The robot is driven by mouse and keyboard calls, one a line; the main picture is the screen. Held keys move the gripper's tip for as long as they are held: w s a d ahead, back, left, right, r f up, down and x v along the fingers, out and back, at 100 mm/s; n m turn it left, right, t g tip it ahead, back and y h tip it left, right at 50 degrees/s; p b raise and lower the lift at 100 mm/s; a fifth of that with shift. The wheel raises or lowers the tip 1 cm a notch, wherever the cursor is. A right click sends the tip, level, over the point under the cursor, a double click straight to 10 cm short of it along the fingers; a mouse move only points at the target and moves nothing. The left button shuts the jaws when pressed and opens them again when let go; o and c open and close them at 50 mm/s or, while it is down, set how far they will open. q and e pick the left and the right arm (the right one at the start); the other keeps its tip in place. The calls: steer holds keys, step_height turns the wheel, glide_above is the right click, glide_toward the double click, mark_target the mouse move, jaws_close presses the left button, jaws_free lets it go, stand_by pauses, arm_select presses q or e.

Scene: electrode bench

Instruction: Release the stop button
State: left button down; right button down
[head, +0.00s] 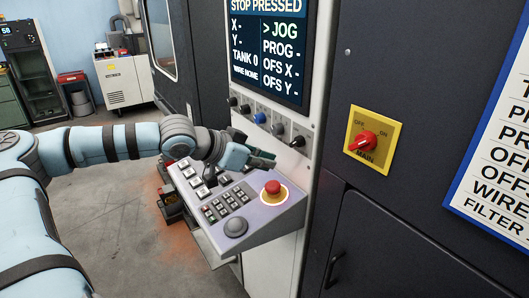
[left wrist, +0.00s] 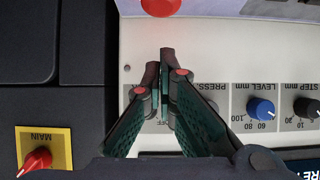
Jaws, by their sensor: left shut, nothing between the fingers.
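The red stop button (head: 273,188) sits on a yellow ring on the sloping grey control panel (head: 283,207). The screen (head: 268,45) above reads "STOP PRESSED". My left gripper (head: 265,159) is shut and empty, above the panel and a little behind the button, apart from it. In the left wrist view the red button (left wrist: 160,6) is cut by the top edge, and my left gripper's closed fingertips (left wrist: 166,54) point toward it with a gap. My right gripper is in neither view.
A row of small knobs, one of them blue (head: 260,118), lies under the screen near my left gripper. The red MAIN switch (head: 367,140) on a yellow plate is to the right. Keys (head: 227,203) and a dark round knob (head: 236,227) share the panel.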

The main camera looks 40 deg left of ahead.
mark_target(268, 187)
arm_select(q)
steer(key=f, duration=0.1)
steer(key=f+b, duration=0.2)
steer(key=shift+w+d+f, duration=0.15)
steer(key=shift+w+f, duration=0.1)
steer(key=shift+f, duration=0.05)
steer(key=shift+w+d+f+b, duration=0.1)
steer(key=shift+w+f+b, duration=0.1)
steer(key=shift+f+b, duration=0.1)
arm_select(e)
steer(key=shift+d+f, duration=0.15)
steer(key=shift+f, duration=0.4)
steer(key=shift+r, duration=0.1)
